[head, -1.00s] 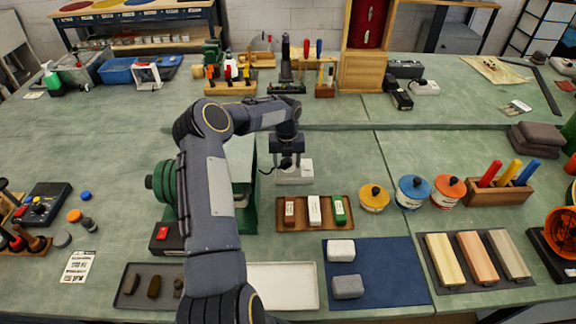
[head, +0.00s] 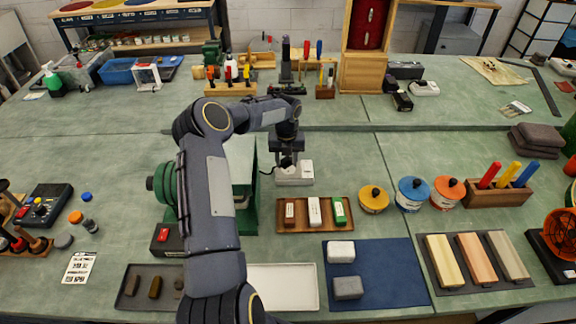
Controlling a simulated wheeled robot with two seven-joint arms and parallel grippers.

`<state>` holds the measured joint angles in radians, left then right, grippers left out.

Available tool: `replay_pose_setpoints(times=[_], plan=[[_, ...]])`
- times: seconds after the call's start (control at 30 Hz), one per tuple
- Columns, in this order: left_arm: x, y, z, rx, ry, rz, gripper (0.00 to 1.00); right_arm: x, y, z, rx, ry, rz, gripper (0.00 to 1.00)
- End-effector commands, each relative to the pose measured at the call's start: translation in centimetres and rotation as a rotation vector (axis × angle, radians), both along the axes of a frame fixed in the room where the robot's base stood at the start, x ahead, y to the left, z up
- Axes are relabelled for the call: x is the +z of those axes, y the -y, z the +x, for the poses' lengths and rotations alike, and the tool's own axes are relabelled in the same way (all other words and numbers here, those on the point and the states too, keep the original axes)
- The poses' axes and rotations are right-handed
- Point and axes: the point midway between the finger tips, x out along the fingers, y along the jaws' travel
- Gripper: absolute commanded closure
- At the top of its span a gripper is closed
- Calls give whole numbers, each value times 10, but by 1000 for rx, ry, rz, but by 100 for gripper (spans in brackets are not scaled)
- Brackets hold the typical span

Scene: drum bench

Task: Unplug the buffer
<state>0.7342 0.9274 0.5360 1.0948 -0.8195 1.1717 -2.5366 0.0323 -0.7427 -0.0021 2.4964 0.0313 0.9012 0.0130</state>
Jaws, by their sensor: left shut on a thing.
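The buffer (head: 246,215) is a green machine, largely hidden behind my left arm. A dark cable (head: 267,171) runs from its side toward a white socket box (head: 301,180) on the bench. My left gripper (head: 287,163) points down over the left part of this box and is shut on the dark plug at the cable's end. The plug is mostly hidden by the fingers, and I cannot tell whether it is fully seated in the socket. My right gripper is not in view.
A wooden tray with three bars (head: 286,227) lies just in front of the socket box. Lidded pots (head: 374,198) stand to the right. A red-button switch box (head: 163,236) is at the left. The bench behind the socket box is clear.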

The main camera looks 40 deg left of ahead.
Motion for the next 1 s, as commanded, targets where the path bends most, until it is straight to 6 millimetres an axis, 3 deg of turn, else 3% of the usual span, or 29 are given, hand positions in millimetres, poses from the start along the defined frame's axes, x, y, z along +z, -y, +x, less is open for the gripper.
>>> replay_pose_setpoints(times=[1.0], plan=[[44, 0, 1, 0, 2, 1, 96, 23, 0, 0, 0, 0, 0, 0]])
